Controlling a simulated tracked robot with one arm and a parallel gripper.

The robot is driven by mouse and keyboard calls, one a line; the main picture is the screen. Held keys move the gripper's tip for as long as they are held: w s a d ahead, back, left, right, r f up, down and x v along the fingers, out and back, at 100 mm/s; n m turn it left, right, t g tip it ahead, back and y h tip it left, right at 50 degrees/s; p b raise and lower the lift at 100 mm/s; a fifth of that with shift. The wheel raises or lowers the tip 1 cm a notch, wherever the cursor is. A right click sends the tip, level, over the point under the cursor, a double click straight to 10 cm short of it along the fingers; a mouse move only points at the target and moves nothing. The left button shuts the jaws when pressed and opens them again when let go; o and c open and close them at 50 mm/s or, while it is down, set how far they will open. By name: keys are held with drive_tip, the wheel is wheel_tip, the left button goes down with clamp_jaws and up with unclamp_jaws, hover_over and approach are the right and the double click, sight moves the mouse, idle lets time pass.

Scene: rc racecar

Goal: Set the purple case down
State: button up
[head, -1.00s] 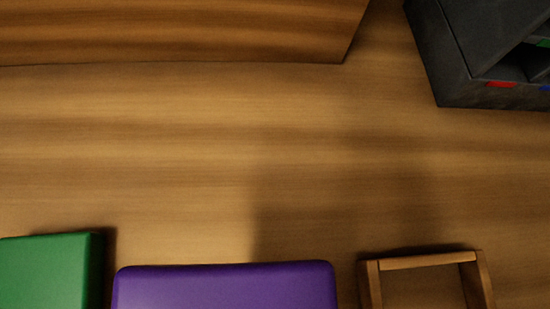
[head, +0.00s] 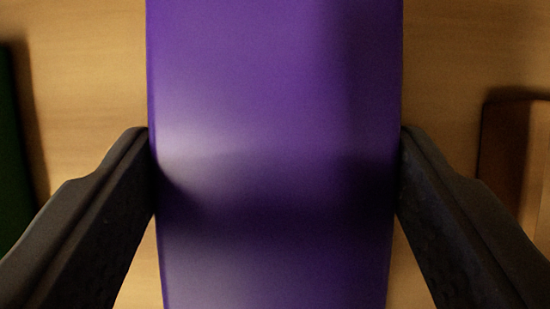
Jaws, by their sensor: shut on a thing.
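The purple case (head: 275,110) fills the middle of the head view, running from the top edge to the bottom edge, so its ends are out of frame. My gripper (head: 275,165) has one dark finger against the left side of the case and one against the right side. It is shut on the case. Whether the case touches the wooden surface below cannot be told from this view.
A green block (head: 10,150) shows at the left edge. A brown wooden frame (head: 510,160) shows at the right edge. Strips of bare wooden surface (head: 85,90) lie on both sides of the case.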

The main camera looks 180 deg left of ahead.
drive_tip(key=shift+f, duration=0.35)
drive_tip(key=o, duration=1.1)
drive_tip(key=shift+r, duration=0.1)
